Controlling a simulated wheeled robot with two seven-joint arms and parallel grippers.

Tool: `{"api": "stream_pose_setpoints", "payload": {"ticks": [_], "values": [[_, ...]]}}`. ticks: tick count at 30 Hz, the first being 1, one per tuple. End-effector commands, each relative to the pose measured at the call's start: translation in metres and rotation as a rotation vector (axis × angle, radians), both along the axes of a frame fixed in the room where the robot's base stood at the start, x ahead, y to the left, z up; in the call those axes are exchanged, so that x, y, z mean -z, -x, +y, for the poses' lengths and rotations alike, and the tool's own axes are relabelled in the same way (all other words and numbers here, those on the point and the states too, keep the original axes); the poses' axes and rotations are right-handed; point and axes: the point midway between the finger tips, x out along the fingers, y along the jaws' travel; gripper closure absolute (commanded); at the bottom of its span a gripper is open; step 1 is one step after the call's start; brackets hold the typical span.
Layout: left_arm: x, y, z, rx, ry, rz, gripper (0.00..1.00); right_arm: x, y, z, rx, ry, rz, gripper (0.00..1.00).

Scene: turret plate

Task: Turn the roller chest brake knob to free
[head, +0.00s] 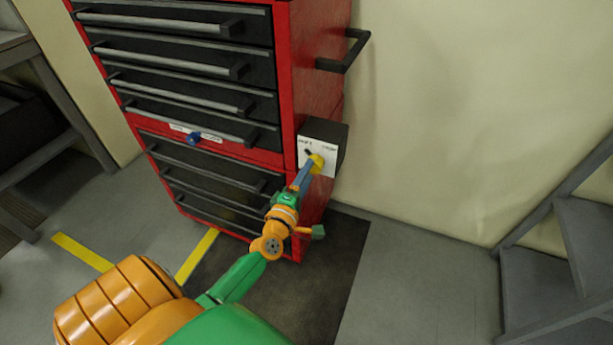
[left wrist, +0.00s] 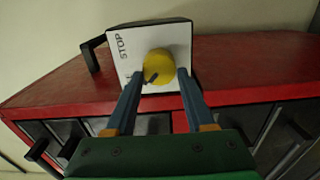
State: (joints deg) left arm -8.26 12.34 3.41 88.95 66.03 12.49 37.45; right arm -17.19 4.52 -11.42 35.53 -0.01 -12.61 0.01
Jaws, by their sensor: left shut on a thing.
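A yellow round knob (head: 317,163) sits on the white face plate (head: 307,148) of a dark box on the right side of the red roller chest (head: 320,65). In the left wrist view the knob (left wrist: 160,66) has a dark pointer mark at its lower left, and the plate reads STOP, with other lettering partly hidden. My left gripper (head: 307,172) has its two blue fingers on either side of the knob, shut on it; the fingers also show in the left wrist view (left wrist: 161,80). My right gripper is not in view.
A blue knob (head: 193,138) with white labels is on the chest front, among black drawers with long handles. A black side handle (head: 345,52) sticks out above the box. Grey steps (head: 575,250) stand at the right. The floor between is clear.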

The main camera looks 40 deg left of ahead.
Motion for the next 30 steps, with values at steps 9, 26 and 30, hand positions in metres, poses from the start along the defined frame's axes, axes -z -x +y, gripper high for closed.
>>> {"api": "stream_pose_setpoints", "payload": {"ticks": [9, 26, 30], "values": [[-0.0176, -0.0048, 0.0021, -0.006, 0.021, -0.046, 1.00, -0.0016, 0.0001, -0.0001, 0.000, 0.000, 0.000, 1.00], [-0.0161, -0.0050, 0.0007, -0.002, 0.022, -0.043, 0.14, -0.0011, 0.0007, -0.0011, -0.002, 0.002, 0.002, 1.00], [-0.0150, -0.0051, -0.0001, 0.000, 0.024, -0.042, 0.14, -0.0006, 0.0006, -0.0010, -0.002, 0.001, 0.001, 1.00]]}}
